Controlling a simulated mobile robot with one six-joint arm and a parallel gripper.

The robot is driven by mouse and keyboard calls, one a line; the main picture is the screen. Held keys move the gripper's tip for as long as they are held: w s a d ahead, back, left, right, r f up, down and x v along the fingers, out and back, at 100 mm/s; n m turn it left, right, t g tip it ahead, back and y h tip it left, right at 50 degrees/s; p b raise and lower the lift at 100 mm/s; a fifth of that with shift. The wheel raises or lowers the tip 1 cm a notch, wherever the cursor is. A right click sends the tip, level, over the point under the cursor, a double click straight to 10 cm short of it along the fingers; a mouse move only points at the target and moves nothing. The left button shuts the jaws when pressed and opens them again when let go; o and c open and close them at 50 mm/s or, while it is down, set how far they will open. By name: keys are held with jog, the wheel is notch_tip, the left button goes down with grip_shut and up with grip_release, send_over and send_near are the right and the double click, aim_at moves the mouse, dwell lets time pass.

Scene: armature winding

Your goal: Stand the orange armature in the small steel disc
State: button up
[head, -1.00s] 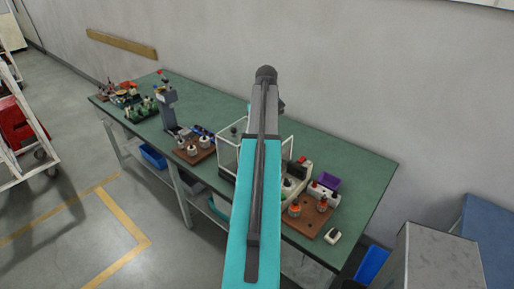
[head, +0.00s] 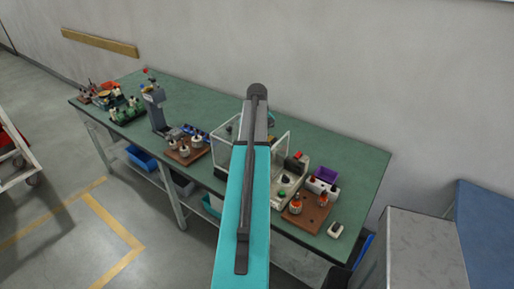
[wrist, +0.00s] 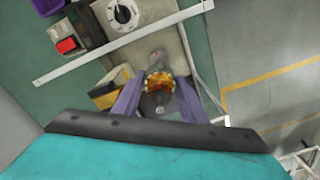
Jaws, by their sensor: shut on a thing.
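My gripper (wrist: 160,97) is shut on the orange armature (wrist: 158,82) in the wrist view. One finger is on each side of its orange winding, and its shaft points towards the camera. The armature is over the cream bed of a bench machine (wrist: 172,40). A greyish round part shows just beyond the armature; I cannot tell whether it is the small steel disc or part of the armature. I cannot make out the disc for certain in either view. In the head view my own arm hides the gripper and the armature.
The machine has pale guard bars (wrist: 120,45), a black-and-white dial (wrist: 122,14) and a red switch (wrist: 66,45) close by. In the head view, a wooden board (head: 313,216) with orange parts and a purple bin (head: 327,174) stand to the right on the green bench (head: 350,168).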

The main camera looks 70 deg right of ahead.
jog(key=shift+f, duration=0.15)
jog(key=shift+f+b, duration=1.2)
jog(key=shift+f, duration=0.8)
jog(key=shift+f+b, duration=0.6)
jog(key=shift+f, duration=0.8)
jog(key=shift+s, duration=0.1)
dwell(0.4)
jog(key=o, duration=1.4)
jog(key=shift+s+d+r, duration=0.15)
jog(key=shift+r, duration=0.05)
